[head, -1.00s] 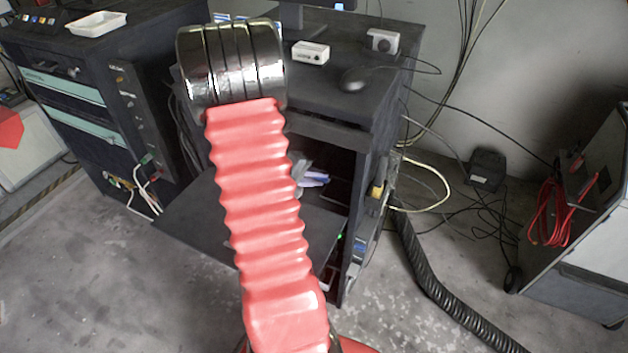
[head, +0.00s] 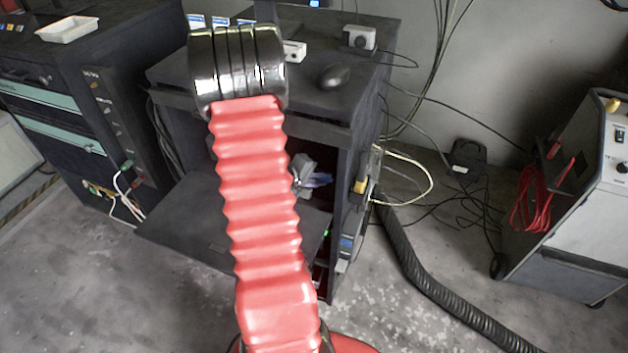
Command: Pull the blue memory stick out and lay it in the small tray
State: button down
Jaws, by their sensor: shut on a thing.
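My red ribbed arm fills the middle of the head view and hides most of its own far end. My gripper (head: 303,168), a small grey part, shows just right of the arm, in front of the desk's dark open bay. At it is a blue-violet piece (head: 319,180), which looks like the blue memory stick, held in the shut jaws clear of the desk walls. The fingertips are too small to make out. A small white tray (head: 68,29) stands on top of the left cabinet, at the upper left.
The dark desk (head: 372,75) carries a mouse (head: 334,76), a small white box (head: 294,51) and a camera-like box (head: 359,38). Its pulled-out shelf (head: 180,225) juts left. Cables and a black hose (head: 425,275) lie right, beside a white cart (head: 580,220).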

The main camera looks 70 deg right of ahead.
jog(key=shift+f, duration=1)
jog(key=c, duration=1.6)
grip_release()
jog(key=shift+c, duration=0.2)
jog(key=shift+f, duration=0.1)
jog(key=shift+a, duration=0.1)
jog(key=v, duration=1.3)
jog(key=shift+a+r, duration=0.15)
jog(key=shift+r, duration=0.2)
